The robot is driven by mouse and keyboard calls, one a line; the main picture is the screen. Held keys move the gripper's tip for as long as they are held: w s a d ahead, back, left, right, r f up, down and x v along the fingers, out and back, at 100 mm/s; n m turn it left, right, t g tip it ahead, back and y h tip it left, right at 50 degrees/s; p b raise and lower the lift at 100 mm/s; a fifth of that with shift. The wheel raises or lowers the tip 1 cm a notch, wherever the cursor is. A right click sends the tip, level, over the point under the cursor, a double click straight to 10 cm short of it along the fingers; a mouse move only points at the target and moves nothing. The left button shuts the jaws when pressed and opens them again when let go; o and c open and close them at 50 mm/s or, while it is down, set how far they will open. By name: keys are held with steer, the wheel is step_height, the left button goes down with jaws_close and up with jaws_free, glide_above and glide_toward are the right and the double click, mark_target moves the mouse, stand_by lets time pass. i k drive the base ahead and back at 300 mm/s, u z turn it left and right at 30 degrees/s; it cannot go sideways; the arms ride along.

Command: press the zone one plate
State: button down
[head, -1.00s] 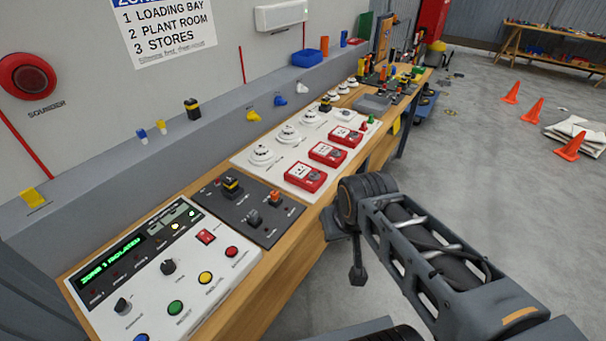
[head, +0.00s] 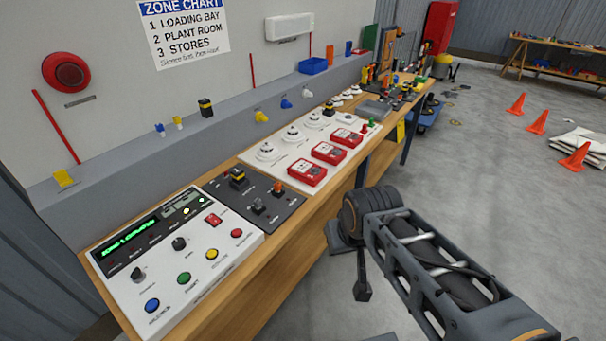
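Three red call points with pale plates sit in a row on a white board on the bench: a near one (head: 307,172), a middle one (head: 328,152) and a far one (head: 348,137). I cannot read which is zone one. My arm comes in from the lower right, with its dark joint in front of the bench edge. A small dark end piece, seemingly my gripper (head: 362,288), hangs below that joint over the floor, apart from the call points. Its fingers cannot be made out.
A white control panel (head: 215,258) with a lit green display and coloured buttons lies at the near bench end. White round detectors (head: 267,152) stand behind the call points.

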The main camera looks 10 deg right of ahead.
mark_target(302, 165)
steer(key=k, duration=0.3)
steer(key=z, duration=0.35)
steer(key=i, duration=1.2)
steer(key=u, duration=0.5)
